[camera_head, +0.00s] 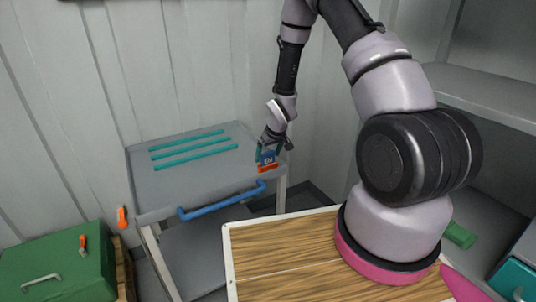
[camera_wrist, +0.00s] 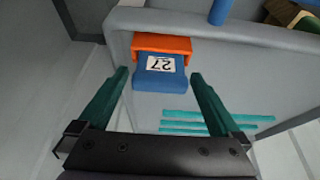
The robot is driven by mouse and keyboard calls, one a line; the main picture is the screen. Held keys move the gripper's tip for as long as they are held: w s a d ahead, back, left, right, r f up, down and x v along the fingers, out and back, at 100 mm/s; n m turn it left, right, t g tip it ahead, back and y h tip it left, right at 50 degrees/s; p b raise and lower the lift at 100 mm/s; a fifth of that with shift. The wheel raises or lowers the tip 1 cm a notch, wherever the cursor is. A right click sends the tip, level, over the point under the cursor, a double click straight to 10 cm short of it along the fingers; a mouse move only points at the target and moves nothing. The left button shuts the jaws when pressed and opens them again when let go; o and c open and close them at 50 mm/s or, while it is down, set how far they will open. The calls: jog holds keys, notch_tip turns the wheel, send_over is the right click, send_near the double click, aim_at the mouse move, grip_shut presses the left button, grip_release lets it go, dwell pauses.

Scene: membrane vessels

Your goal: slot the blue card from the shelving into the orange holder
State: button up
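The blue card (camera_head: 268,157) with a white label stands at the orange holder (camera_head: 267,169) near the right front corner of the grey cart top. In the wrist view the blue card (camera_wrist: 160,82) reads "27" and sits directly against the orange holder (camera_wrist: 162,43), its far end meeting the holder. How deep it sits inside cannot be told. My gripper (camera_wrist: 160,77) is open, one teal finger on each side of the card, with a visible gap on both sides. In the head view my gripper (camera_head: 272,150) is right at the card.
The grey cart (camera_head: 160,190) has teal strips (camera_head: 190,151) on top and a blue handle (camera_head: 220,201) in front. A green box (camera_head: 50,270) stands at the lower left. Grey shelving (camera_head: 485,92) stands at the right, with a green item (camera_head: 459,235) low down. A wall rises behind the cart.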

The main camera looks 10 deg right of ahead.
jog(key=v, duration=1)
jog(key=shift+s+r, duration=0.2)
jog(key=shift+r, duration=0.15)
jog(key=s+d+r+m, duration=0.1)
jog(key=s+d+r, duration=0.1)
jog(key=r, duration=0.6)
jog(key=s+d+r+m+t+h, duration=0.1)
jog(key=s+r+m, duration=0.15)
jog(key=r, duration=0.45)
jog(key=s+d+r, duration=0.2)
jog(key=r, duration=0.6)
jog(key=s+r+m+t, duration=0.1)
jog(key=s+r+m, duration=0.1)
jog(key=s+r, duration=0.4)
jog(key=s+r+m+t+y, duration=0.1)
jog(key=s+r+m, duration=0.1)
jog(key=s+r, duration=0.5)
jog(key=s, duration=0.6)
jog(key=shift+s+a+y, duration=0.2)
jog(key=shift+s+y, duration=0.05)
jog(key=shift+y, duration=0.05)
